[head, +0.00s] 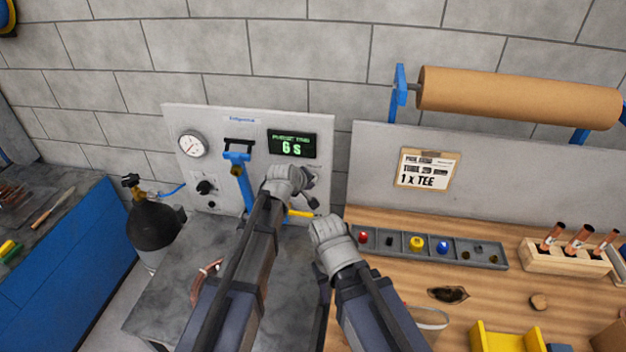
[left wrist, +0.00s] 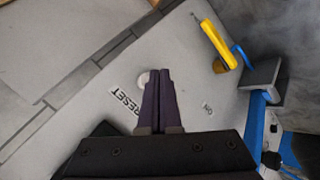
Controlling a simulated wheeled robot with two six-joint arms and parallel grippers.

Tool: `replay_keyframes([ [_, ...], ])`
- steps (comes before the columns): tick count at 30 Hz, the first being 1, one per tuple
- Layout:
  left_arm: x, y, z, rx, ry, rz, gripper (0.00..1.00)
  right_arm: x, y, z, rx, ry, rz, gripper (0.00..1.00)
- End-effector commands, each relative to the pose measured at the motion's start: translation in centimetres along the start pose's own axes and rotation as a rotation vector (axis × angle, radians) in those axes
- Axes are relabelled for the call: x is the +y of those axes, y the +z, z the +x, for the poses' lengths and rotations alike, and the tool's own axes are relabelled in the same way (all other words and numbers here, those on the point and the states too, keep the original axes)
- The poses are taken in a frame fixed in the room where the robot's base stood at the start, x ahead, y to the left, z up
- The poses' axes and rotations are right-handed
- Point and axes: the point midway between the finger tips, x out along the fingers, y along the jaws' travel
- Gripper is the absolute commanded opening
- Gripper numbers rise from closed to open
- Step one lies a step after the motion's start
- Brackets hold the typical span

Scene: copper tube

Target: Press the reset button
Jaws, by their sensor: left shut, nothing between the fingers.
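The pale upright panel (head: 225,120) stands against the block wall, with a green-lit display (head: 291,144) reading "6 s". In the left wrist view, a RESET label (left wrist: 126,102) is on the panel. A pale round button (left wrist: 144,78) shows beside it, partly hidden behind my fingertips. My left gripper (left wrist: 160,74) is shut and empty, its tips over the button's edge; I cannot tell whether they touch it. In the head view my left gripper (head: 312,190) is at the panel's lower right and the button is not clearly visible. My right gripper (head: 322,300) is low, its fingers unclear.
A yellow-handled lever (left wrist: 217,45) is close to my left fingers; its handle (head: 301,214) also shows in the head view. A blue bracket (head: 238,175), a gauge (head: 193,144) and a knob (head: 205,187) are on the panel. A parts tray (head: 385,232) lies on the wooden bench.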

Motion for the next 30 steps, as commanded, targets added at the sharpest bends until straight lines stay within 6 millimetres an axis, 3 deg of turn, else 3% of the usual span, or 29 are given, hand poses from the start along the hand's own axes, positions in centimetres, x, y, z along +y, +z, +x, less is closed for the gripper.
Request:
replay_keyframes([
  [30,0.60,-0.60,0.80,0.000,0.000,0.000,0.00,0.00,0.00,-0.02,0.000,0.000,0.000,0.50],
])
